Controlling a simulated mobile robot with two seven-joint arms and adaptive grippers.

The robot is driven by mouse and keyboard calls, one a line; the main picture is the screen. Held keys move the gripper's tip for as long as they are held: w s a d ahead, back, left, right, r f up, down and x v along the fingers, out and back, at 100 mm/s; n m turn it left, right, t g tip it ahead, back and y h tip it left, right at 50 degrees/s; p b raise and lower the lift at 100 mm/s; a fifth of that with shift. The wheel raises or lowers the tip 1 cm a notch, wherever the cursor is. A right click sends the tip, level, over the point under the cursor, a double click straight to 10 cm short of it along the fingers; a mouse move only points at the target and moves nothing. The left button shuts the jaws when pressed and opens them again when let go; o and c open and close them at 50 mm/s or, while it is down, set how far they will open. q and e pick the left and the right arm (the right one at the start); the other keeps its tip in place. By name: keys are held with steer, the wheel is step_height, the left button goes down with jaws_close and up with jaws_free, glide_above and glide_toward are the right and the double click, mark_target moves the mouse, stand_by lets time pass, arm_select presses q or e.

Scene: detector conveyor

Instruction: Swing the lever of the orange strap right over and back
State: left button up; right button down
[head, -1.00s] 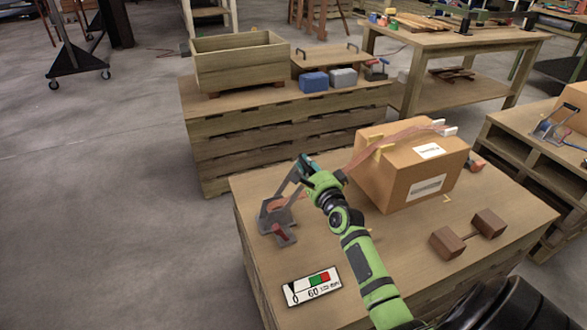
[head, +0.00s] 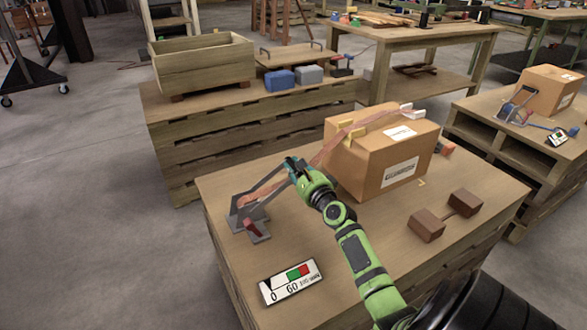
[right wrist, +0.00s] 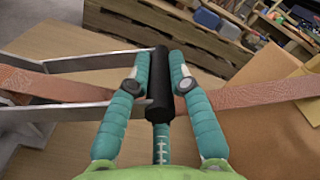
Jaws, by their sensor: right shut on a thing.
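The orange strap (head: 330,147), brownish orange, runs from a grey ratchet (head: 250,226) at the table's left over the cardboard box (head: 362,172). Its grey lever (head: 266,189) slants up from the ratchet towards the box. My right gripper (head: 292,164) is at the lever's upper end. In the right wrist view, its teal fingers (right wrist: 160,64) are shut on the lever's black grip (right wrist: 160,95), one on each side. The strap (right wrist: 258,93) passes behind the grip there. My left gripper is out of view.
A gauge card (head: 290,282) with green and red patches lies at the table's front. Two joined brown blocks (head: 428,226) lie at the right. A wooden crate (head: 203,70) and blue and grey blocks stand on the pallet stack behind. The table's front middle is clear.

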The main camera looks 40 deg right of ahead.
stand_by(0.3)
steer(key=c, duration=1.1)
jaws_free()
steer(key=shift+f, duration=0.1)
steer(key=shift+s+a, duration=0.15)
steer(key=shift+s, duration=0.35)
steer(key=v, duration=1.1)
